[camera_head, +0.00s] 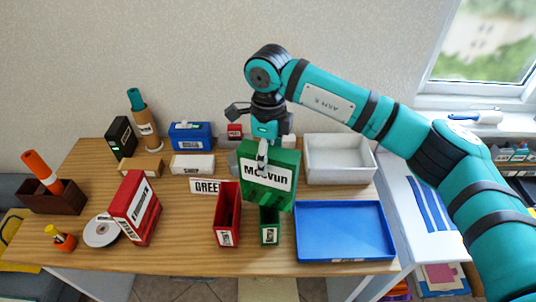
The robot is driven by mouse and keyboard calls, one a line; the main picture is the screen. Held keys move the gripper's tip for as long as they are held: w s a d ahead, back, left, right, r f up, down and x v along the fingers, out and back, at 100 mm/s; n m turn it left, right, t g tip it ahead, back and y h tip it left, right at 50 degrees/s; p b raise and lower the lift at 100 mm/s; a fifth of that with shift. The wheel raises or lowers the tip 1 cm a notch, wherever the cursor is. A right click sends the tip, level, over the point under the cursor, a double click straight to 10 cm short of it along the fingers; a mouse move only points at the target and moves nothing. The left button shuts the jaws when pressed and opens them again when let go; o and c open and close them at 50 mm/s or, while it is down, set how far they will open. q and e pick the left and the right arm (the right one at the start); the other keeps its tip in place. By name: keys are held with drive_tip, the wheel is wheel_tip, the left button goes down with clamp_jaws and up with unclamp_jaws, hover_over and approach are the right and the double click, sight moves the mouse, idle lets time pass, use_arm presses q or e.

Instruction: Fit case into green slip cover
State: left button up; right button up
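A green case (285,201) with a white label hangs upright near the middle of the table. My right gripper (263,158) comes down from above and is shut on its top edge. The green slip cover (270,236) stands below and in front of the case, its dark opening facing up. The case's lower edge is at the back of the opening in the picture; I cannot tell whether it is inside or behind it. My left gripper is not in view.
A red case (135,207) and a disc (101,231) are at left.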

drive_tip(key=shift+o, duration=0.6)
drive_tip(key=shift+r, duration=0.1)
drive_tip(key=shift+r+p, duration=0.25)
drive_tip(key=shift+p, duration=0.1)
drive_tip(key=shift+r+p, duration=0.45)
drive_tip(key=shift+p, duration=0.1)
wheel_tip(320, 180, up, 2)
drive_tip(key=shift+r+b, duration=0.1)
drive_tip(key=shift+b, duration=0.95)
wheel_tip(320, 180, up, 10)
drive_tip(key=b, duration=0.2)
drive_tip(key=shift+f+b, duration=0.25)
drive_tip(key=shift+b, duration=0.15)
drive_tip(key=shift+f, duration=0.1)
